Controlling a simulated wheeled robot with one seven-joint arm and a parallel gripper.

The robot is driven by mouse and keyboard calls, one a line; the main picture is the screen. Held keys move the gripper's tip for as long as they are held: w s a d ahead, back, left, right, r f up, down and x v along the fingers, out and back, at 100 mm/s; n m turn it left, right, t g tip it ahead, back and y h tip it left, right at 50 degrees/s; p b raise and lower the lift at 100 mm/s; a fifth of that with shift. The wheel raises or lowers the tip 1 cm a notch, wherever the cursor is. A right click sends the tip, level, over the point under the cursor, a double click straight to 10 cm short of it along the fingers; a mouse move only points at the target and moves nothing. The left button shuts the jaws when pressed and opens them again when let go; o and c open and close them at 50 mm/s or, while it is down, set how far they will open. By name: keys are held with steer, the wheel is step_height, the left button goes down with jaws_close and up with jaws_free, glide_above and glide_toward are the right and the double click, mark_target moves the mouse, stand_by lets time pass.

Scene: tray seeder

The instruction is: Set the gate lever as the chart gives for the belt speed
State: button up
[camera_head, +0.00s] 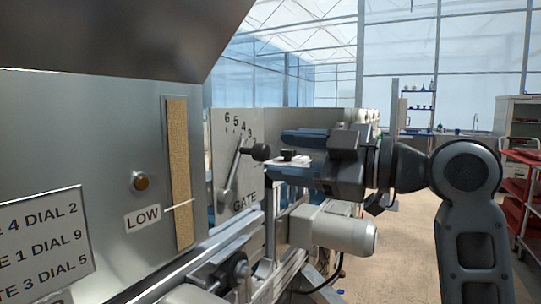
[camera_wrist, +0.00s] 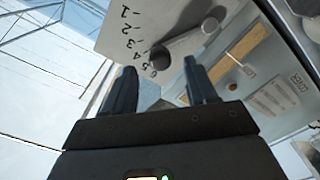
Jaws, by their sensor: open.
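The gate plate (camera_head: 218,150) stands upright on the machine, with a number scale and the word GATE. Its grey lever (camera_head: 232,178) slants up from a low pivot to a dark knob (camera_head: 261,151). The lever points near 4 or 5; the exact mark is unclear. My gripper (camera_head: 284,152) is open, just right of the knob. In the wrist view, the dark knob (camera_wrist: 160,61) shows between or just beyond my fingertips (camera_wrist: 160,66); contact cannot be told. The chart (camera_head: 40,240) is cut off at left; its lines end "4 DIAL 2", "1 DIAL 9", "3 DIAL 5".
A tan gauge strip (camera_head: 178,150) with a pale pointer and a LOW label (camera_head: 142,218) sit on the metal panel. A grey motor (camera_head: 335,232) and rails lie below my gripper. Open floor and a red cart (camera_head: 520,190) are at right.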

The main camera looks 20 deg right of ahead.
steer(key=shift+v, duration=1.2)
steer(key=shift+f, duration=0.15)
steer(key=s+f+m+t+h+p, duration=0.15)
steer(key=s+f+m+h, duration=0.3)
steer(key=f+m, duration=0.55)
steer(key=s+f+m+t+h+p, duration=0.15)
steer(key=s+f+m+h, duration=0.3)
steer(key=f, duration=0.85)
steer(key=s+a+f+g+p, duration=0.1)
steer(key=s+p, duration=0.1)
steer(key=s, duration=1.2)
steer(key=s+a+f+m+g+h+p, duration=0.1)
steer(key=s+f+p, duration=0.1)
steer(key=s, duration=1.2)
steer(key=shift+s+g+h, duration=0.2)
steer(key=shift+g+h, duration=0.1)
steer(key=shift+g, duration=0.1)
steer(key=shift+m, duration=0.25)
